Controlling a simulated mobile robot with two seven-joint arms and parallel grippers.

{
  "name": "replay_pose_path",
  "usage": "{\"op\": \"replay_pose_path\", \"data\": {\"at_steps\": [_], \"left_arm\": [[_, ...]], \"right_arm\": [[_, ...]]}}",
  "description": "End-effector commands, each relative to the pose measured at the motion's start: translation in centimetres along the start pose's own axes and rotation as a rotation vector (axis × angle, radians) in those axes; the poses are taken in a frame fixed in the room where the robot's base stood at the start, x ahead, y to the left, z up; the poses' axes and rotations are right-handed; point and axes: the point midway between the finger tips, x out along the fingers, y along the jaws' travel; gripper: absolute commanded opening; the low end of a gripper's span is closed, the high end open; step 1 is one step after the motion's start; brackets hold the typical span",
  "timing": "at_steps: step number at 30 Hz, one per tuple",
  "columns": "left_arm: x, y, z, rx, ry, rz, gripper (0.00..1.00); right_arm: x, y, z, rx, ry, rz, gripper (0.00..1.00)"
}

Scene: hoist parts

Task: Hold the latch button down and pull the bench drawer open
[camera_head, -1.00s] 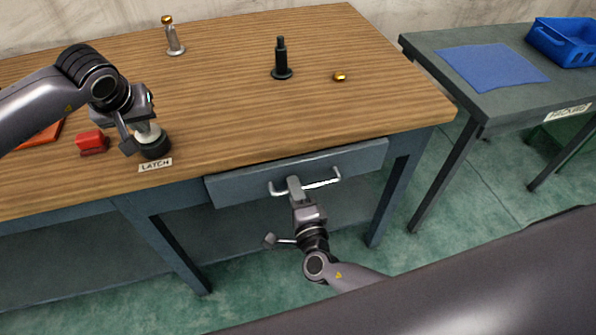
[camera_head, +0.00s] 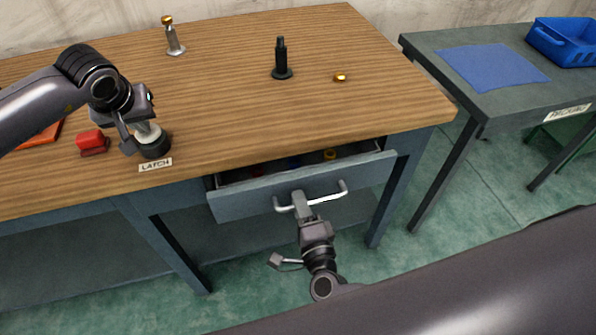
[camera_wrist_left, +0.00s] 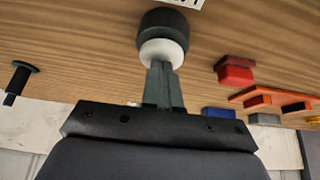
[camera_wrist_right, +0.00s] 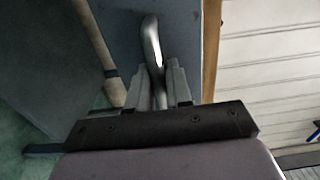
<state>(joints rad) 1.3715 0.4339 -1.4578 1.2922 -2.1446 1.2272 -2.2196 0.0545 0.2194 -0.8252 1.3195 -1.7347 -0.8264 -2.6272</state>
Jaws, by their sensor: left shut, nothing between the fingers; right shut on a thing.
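The latch button has a white top and a black base (camera_head: 155,149) and stands on the bench by the LATCH label (camera_head: 155,164). My left gripper (camera_head: 145,132) is shut and empty, its fingertips against the white top (camera_wrist_left: 163,52). The bench drawer (camera_head: 240,204) is partly open, and small coloured things show inside it. My right gripper (camera_head: 301,204) is shut on the metal drawer handle (camera_head: 329,194). The right wrist view shows the handle (camera_wrist_right: 151,42) between the fingers.
On the bench (camera_head: 220,110) are a red block (camera_head: 90,140), a black post (camera_head: 281,60), a small brass piece (camera_head: 340,77) and a grey post with a brass top (camera_head: 173,38). A side table at right holds a blue mat (camera_head: 492,67) and a blue bin (camera_head: 565,42).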

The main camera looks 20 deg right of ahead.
Motion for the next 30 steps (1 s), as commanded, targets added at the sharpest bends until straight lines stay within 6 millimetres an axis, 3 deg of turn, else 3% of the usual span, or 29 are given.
{"op": "replay_pose_path", "data": {"at_steps": [18,28,29,30], "left_arm": [[0.3,-0.1,0.3,0.001,-0.009,-0.003,0.0],[0.3,-0.1,0.3,0.001,-0.009,-0.003,0.0],[0.3,-0.1,0.3,0.001,-0.009,-0.003,0.0],[0.3,-0.1,0.3,0.001,-0.009,-0.003,0.0]], "right_arm": [[-3.1,0.2,0.0,-0.002,0.0,0.004,0.0],[-3.3,0.1,0.0,-0.002,0.0,0.003,0.0],[-3.3,0.1,0.0,-0.002,0.0,0.003,0.26],[-3.3,0.1,0.0,-0.002,0.0,0.003,0.39]]}}
